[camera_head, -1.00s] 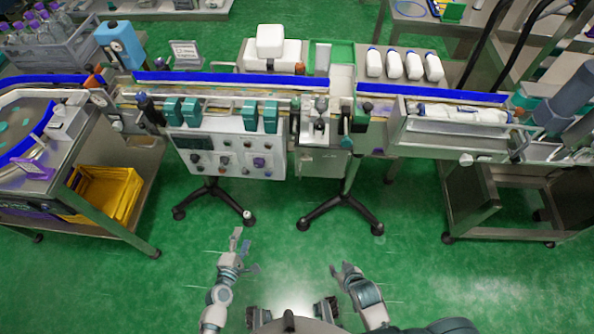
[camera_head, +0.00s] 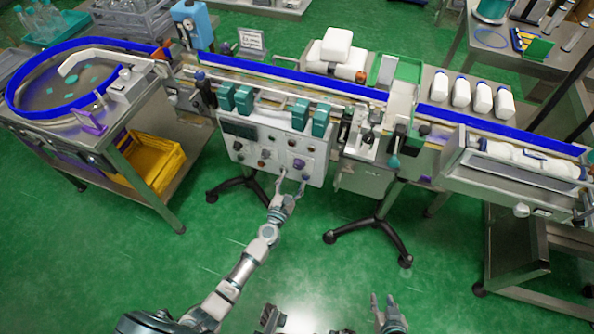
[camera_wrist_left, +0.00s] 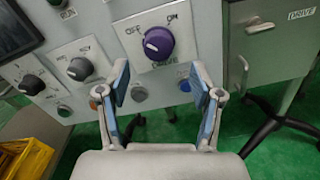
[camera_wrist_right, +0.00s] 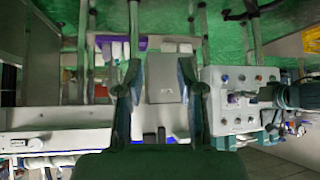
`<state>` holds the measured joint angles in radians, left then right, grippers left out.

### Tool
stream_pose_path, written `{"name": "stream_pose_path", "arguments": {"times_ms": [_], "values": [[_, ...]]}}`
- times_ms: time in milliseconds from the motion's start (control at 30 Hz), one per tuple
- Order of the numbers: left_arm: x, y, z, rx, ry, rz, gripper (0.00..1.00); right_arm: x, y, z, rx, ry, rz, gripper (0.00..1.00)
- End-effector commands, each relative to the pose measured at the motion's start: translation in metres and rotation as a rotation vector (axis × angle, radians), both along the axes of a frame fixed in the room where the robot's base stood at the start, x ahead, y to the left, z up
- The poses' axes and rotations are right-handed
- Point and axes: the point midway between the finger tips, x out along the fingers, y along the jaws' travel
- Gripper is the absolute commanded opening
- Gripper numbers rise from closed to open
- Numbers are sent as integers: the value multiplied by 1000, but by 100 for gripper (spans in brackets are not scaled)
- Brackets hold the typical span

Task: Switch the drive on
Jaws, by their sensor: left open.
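The control panel (camera_head: 265,150) stands on the front of the conveyor. Its purple drive knob (camera_head: 299,164) is at the lower right. In the left wrist view the knob (camera_wrist_left: 158,43) sits on a white plate marked OFF, ON and DRIVE. Its white mark is on the knob's left side, the OFF side. My left gripper (camera_head: 290,184) is open just in front of the panel. In its wrist view the fingers (camera_wrist_left: 160,84) are spread either side of the knob's line, below it and apart from it. My right gripper (camera_head: 384,306) is open, empty and low, away from the panel.
Two black selector knobs (camera_wrist_left: 80,69) (camera_wrist_left: 31,84) sit left of the drive knob. Small buttons (camera_wrist_left: 138,94) lie below it. A grey cabinet (camera_head: 362,179) adjoins the panel on the right. A yellow crate (camera_head: 150,163) stands at left. Green floor is free in front.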

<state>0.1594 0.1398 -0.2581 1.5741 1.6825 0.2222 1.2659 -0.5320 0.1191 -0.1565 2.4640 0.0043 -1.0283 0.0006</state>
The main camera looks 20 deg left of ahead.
Motion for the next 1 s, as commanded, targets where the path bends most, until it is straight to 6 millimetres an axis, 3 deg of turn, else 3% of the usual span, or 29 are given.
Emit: {"name": "stream_pose_path", "arguments": {"times_ms": [100, 300, 633, 667, 900, 1000], "values": [[23, 0, -2, 1, 0, -1, 66, 9, 5, 3, 13, -55, 3, 38], [45, 0, -2, -1, 1, -1, 66, 21, 11, 12, 34, -138, 6, 38], [49, -1, 0, 1, 0, 0, 66, 24, 11, 15, 40, -158, 6, 38], [49, -1, -1, 1, 0, 0, 63, 24, 11, 15, 39, -157, 6, 38], [49, -1, -1, 1, 0, -1, 6, 25, 11, 14, 39, -156, 6, 38], [49, -2, -1, 1, 1, -2, 6, 25, 11, 14, 39, -155, 6, 38]]}}
